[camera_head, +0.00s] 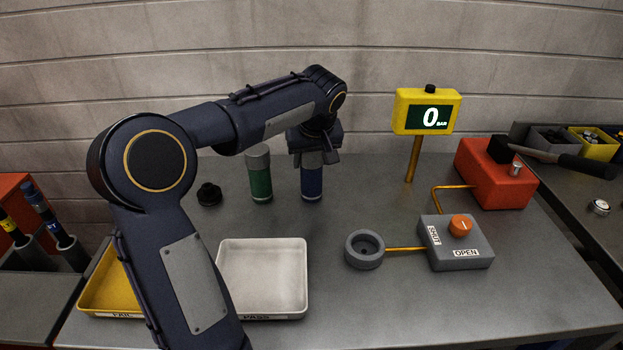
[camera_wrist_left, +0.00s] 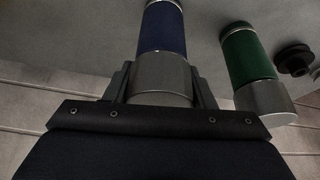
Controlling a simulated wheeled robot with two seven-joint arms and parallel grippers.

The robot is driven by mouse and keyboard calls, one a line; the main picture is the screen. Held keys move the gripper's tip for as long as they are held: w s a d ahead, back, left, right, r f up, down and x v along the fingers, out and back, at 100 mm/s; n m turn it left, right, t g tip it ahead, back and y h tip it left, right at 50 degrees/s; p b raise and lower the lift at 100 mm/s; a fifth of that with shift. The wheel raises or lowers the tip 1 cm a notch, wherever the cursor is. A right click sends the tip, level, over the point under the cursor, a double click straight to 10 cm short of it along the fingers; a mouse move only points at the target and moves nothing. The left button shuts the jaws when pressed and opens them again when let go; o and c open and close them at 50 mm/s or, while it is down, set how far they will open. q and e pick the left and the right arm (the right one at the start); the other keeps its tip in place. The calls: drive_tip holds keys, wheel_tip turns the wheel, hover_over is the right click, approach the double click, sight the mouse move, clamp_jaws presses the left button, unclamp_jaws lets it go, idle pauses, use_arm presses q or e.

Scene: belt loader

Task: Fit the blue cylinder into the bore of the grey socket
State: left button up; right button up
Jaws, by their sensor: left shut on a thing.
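The blue cylinder (camera_head: 312,183) stands upright on the table towards the back, and its blue body (camera_wrist_left: 163,30) also shows in the left wrist view. My left gripper (camera_head: 314,158) is above it, shut on its grey metal cap (camera_wrist_left: 160,78). Whether the cylinder's base touches the table is hard to tell. The grey socket (camera_head: 353,261) sits on the table to the right and nearer the front, its dark round bore (camera_head: 367,247) facing up and empty. My right gripper is not in view.
A green cylinder (camera_head: 260,180) stands just left of the blue one, with a black knob-like part (camera_head: 209,194) beyond it. A valve box (camera_head: 470,262) joins the socket by a pipe. A yellow gauge (camera_head: 401,98) reads 0. A white tray (camera_head: 303,285) lies in front.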

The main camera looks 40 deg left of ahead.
use_arm(q)
clamp_jaws()
drive_tip(key=shift+r, duration=0.25)
